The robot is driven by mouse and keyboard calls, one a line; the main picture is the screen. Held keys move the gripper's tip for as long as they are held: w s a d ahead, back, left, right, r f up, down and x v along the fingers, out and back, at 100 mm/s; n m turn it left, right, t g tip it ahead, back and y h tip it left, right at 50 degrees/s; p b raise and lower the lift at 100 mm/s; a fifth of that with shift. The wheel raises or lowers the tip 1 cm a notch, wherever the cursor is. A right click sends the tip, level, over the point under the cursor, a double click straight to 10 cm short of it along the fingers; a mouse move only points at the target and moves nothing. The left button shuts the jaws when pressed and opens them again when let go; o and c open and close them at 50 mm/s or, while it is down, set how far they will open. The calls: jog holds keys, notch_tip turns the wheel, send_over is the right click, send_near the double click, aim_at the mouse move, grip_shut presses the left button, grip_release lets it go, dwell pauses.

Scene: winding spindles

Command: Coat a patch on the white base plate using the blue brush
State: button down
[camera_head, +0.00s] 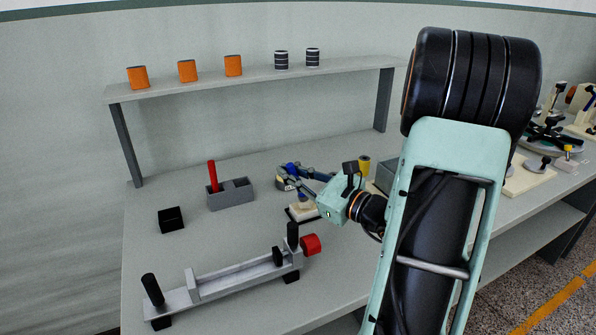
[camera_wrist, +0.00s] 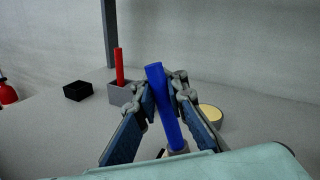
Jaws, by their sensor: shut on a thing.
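My gripper (camera_head: 292,174) is above the middle of the bench, with its fingers closed around the blue brush (camera_wrist: 166,108). In the wrist view the blue handle stands slightly tilted between the fingers (camera_wrist: 166,92). Its lower end meets a grey part near my wrist's edge, and its tip is hidden. A round pot with a pale yellow top (camera_wrist: 210,113) is just right of the fingers; whether the brush touches it cannot be told. A small pale block on a dark base (camera_head: 303,212) is below my gripper. A cream-white plate (camera_head: 526,180) lies at the right, partly behind my arm.
A grey holder (camera_head: 232,194) with a red-handled tool (camera_head: 212,175) and a black box (camera_head: 171,219) stand left. A shelf (camera_head: 200,85) with orange and black-striped cylinders spans the back.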

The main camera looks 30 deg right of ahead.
jog(key=a, duration=0.2)
jog(key=a+b, duration=0.1)
jog(key=a, duration=0.1)
jog(key=shift+w+a+f, duration=0.15)
jog(key=shift+a, duration=0.15)
jog(key=shift+d, duration=0.1)
jog(key=shift+s+d+f, duration=0.1)
jog(key=shift+s+d, duration=0.05)
jog(key=shift+d, duration=1.95)
jog(key=shift+s+d, duration=0.1)
jog(key=shift+d, duration=1.95)
notch_tip(320, 180, up, 6)
jog(key=p, duration=0.4)
